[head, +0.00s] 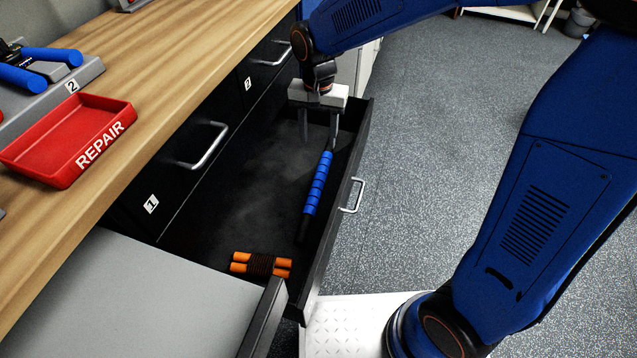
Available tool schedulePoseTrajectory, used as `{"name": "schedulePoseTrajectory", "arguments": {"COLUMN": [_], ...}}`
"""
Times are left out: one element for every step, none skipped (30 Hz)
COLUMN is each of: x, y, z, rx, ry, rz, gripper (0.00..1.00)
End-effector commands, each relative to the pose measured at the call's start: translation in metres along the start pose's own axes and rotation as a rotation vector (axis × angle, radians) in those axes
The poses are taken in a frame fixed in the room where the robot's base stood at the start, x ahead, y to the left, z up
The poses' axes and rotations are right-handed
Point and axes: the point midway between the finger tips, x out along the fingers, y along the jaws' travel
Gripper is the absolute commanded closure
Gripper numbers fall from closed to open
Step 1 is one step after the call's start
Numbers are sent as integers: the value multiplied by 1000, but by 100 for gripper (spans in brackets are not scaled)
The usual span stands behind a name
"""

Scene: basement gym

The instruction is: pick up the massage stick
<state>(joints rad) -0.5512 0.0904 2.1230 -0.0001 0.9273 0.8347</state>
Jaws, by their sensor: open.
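The massage stick (317,186) has a blue ridged middle and dark ends. It lies lengthwise in the open dark drawer (347,205), close to the drawer's front wall. My gripper (319,139) points down into the far part of the drawer with its two fingers apart. One finger is near the far dark end of the stick. I cannot tell whether it touches the stick. Nothing shows between the fingers.
A jump rope with orange handles (262,264) lies at the drawer's near end. A grey-topped open drawer or panel (150,290) is in front. A wooden worktop (170,60) holds a red REPAIR tray (62,172). Speckled floor (430,150) is clear to the right.

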Motion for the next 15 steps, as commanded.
{"name": "schedulePoseTrajectory", "arguments": {"x": [5, 8, 14, 18, 23, 31, 36, 42, 48, 54, 59, 66, 71, 76, 84], "y": [-1, -1, -1, -1, -1, -1, 0, 0, 0, 0, 0, 0, 0, 0, 0], "z": [0, 0, 0, 0, 0, 0, 1, 1, 1, 1, 1, 1, 1, 1, 1], "rx": [1, 1, 2, 2, 2, 2, 2, 1, 1, 1, 1, 1, 1, 1, 1], "ry": [-3, -3, -3, -3, -3, -3, -4, -4, -3, -3, -3, -4, -3, -3, -3], "rz": [3, 3, 3, 3, 4, 4, 5, 4, 3, 4, 4, 5, 4, 3, 3], "gripper": [51, 51, 51, 51, 51, 51, 51, 51, 51, 51, 51, 51, 51, 51, 51]}}
